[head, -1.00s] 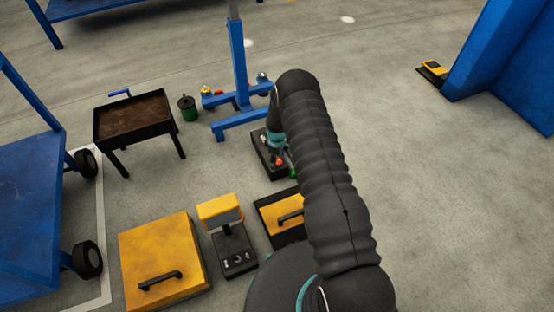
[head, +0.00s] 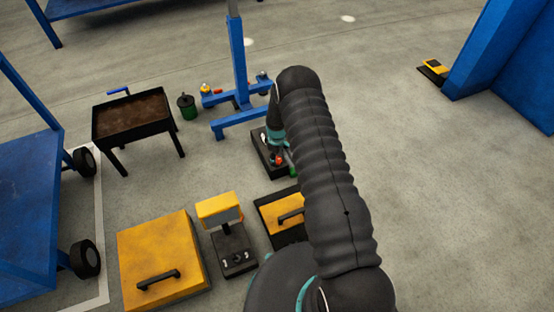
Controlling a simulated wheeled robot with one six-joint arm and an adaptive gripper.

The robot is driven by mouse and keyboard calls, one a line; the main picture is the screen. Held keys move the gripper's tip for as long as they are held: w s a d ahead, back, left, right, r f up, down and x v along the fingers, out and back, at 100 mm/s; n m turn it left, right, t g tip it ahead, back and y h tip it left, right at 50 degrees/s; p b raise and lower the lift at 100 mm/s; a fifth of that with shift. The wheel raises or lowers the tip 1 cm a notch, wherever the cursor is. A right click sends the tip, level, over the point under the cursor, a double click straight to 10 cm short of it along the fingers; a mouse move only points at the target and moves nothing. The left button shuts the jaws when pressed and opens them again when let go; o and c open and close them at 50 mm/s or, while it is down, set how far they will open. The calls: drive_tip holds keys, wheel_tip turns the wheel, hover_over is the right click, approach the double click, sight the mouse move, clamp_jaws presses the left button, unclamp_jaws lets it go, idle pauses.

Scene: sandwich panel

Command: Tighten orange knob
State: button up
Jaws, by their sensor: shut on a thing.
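A small black panel box (head: 261,157) stands on the floor left of my arm. The orange knob (head: 278,160) shows as a small orange-red spot on it. My gripper (head: 276,152) is at the end of my arm, pointing down at the panel right at the knob. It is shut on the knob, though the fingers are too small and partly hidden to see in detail. My dark arm covers the right side of the panel. A green part (head: 292,170) shows beside the knob at the arm's edge.
A yellow-lidded box (head: 268,212), a yellow-topped stand (head: 220,210) and a large yellow box (head: 160,262) stand in front. A blue post stand (head: 240,75), green canister (head: 187,106) and black tray table (head: 132,118) are behind.

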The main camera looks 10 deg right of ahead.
drive_tip(key=m+b, duration=0.2)
drive_tip(key=m, duration=0.1)
drive_tip(key=shift+f+m+b, duration=0.2)
drive_tip(key=shift+m+b, duration=0.1)
drive_tip(key=shift+b, duration=0.1)
drive_tip(key=m+b, duration=0.2)
drive_tip(key=m, duration=0.2)
drive_tip(key=shift+b, duration=0.4)
drive_tip(key=m+b, duration=0.2)
drive_tip(key=m, duration=0.3)
drive_tip(key=m+b, duration=0.1)
drive_tip(key=m, duration=0.3)
drive_tip(key=shift+r+m, duration=0.1)
drive_tip(key=shift+m, duration=0.2)
drive_tip(key=m, duration=1.3)
drive_tip(key=shift+r, duration=0.1)
drive_tip(key=shift+m, duration=2)
